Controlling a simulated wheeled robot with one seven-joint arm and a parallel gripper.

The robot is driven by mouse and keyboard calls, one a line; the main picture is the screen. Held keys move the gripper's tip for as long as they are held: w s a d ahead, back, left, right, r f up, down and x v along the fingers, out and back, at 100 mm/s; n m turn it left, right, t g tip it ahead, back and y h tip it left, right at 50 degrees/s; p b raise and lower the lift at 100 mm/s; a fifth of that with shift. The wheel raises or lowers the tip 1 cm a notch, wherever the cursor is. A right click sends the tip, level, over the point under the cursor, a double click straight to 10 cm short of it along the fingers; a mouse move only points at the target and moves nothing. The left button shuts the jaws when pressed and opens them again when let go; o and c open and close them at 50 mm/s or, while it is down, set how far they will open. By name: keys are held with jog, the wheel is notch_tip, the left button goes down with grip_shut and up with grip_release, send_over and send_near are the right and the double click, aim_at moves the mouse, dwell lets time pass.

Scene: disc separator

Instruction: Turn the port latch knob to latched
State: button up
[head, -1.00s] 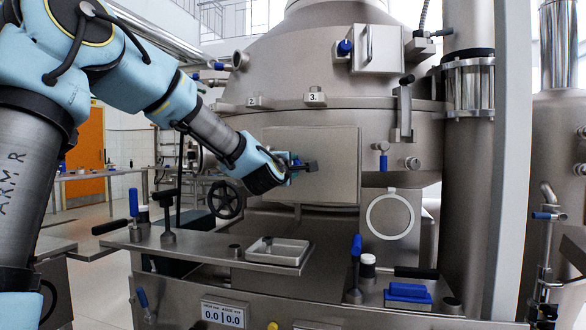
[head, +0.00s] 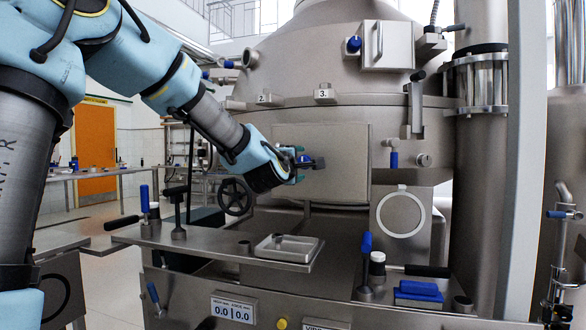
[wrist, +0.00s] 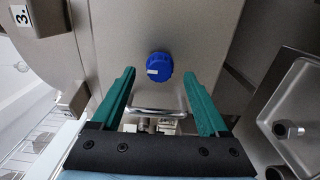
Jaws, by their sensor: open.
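The port latch knob (wrist: 160,65) is a round, ribbed blue knob with a white mark on its left side in the wrist view. It sits on a flat grey metal door panel (wrist: 205,30). In the head view the panel (head: 345,150) is on the front of the big vessel, and a bit of blue, likely the knob (head: 304,158), shows at my gripper. My gripper (wrist: 159,74) is open, with green fingers on either side of the knob's lower part in the picture. I see no clear contact, and the depth between fingertips and knob is hard to judge.
A metal bar handle (wrist: 155,111) shows between my fingers. A steel tray (head: 284,248) lies on the ledge below the panel. A black handwheel (head: 236,195) is left of the panel. Blue-handled levers (head: 365,262) stand along the front.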

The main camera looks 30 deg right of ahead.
jog(key=v, duration=0.7)
jog(key=shift+a, duration=0.15)
jog(key=shift+s, duration=0.1)
jog(key=w+a+f+m+g+y+p, duration=0.1)
jog(key=a+f+m+g+y+p, duration=0.2)
jog(key=a+f, duration=0.55)
jog(key=w+a+f+m+g+y+p, duration=0.1)
jog(key=a+f+m+y+p, duration=0.3)
jog(key=a, duration=0.7)
jog(key=s+a+f+m+g+y+p, duration=0.1)
jog(key=s+a+f+m+g+y, duration=0.1)
jog(key=s+a, duration=0.5)
jog(key=s+a+f+m+g+y+p, duration=0.1)
jog(key=s+a+f+g, duration=0.4)
jog(key=a, duration=0.6)
jog(key=shift+s+f+m+g+y+p, duration=0.35)
jog(key=shift+s+f+y+p, duration=0.35)
jog(key=shift+s+y, duration=0.3)
jog(key=shift+w+a, duration=0.1)
